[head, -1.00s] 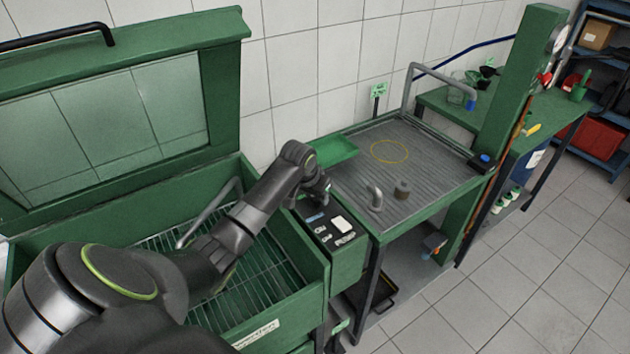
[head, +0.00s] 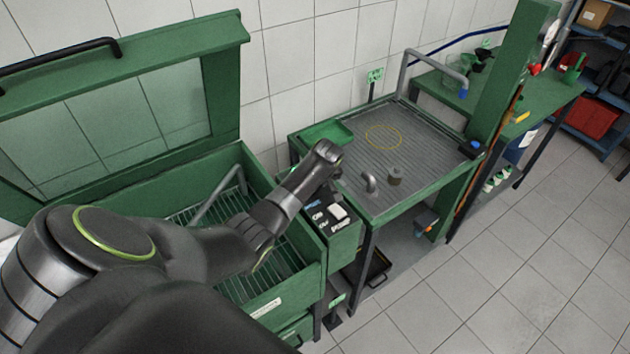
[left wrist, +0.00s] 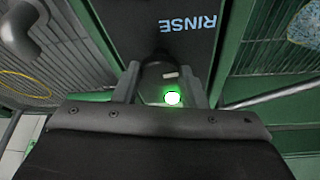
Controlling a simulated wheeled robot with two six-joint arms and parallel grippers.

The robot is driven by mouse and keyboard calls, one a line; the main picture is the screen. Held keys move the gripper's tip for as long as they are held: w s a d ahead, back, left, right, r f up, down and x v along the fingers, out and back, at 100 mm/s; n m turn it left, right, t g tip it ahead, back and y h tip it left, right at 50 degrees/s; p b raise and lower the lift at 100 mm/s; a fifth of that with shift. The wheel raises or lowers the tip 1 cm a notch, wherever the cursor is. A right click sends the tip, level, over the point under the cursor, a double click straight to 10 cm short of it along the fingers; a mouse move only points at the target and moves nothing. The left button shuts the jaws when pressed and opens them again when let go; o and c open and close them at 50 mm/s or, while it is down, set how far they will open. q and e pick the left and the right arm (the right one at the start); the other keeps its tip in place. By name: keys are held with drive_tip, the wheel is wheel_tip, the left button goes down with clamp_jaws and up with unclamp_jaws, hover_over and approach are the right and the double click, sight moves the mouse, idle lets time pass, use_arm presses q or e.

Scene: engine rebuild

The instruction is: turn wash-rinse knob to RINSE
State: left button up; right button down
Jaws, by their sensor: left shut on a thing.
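In the left wrist view, my left gripper (left wrist: 165,90) is shut on the dark wash-rinse knob (left wrist: 160,72), with one finger on each side. A small pale mark shows on the knob. The RINSE label (left wrist: 188,24) is printed upside down in this view on the dark panel above the knob. A green lamp (left wrist: 172,98) glows between the fingers. In the head view, my left gripper (head: 328,160) is at the back end of the control panel (head: 324,228), and my arm hides the knob there. My right gripper is out of view.
The green wash cabinet (head: 310,285) stands on the left with its windowed lid (head: 110,130) raised. Tiled floor is clear at right.

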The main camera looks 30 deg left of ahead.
use_arm(q)
drive_tip(key=shift+w+r+n+g+y, duration=0.15)
drive_tip(key=shift+n+g+y, duration=0.15)
drive_tip(key=shift+n, duration=0.8)
drive_tip(key=o, duration=1)
drive_tip(key=b+v, duration=0.1)
drive_tip(key=v, duration=1.6)
drive_tip(key=shift+r, duration=0.15)
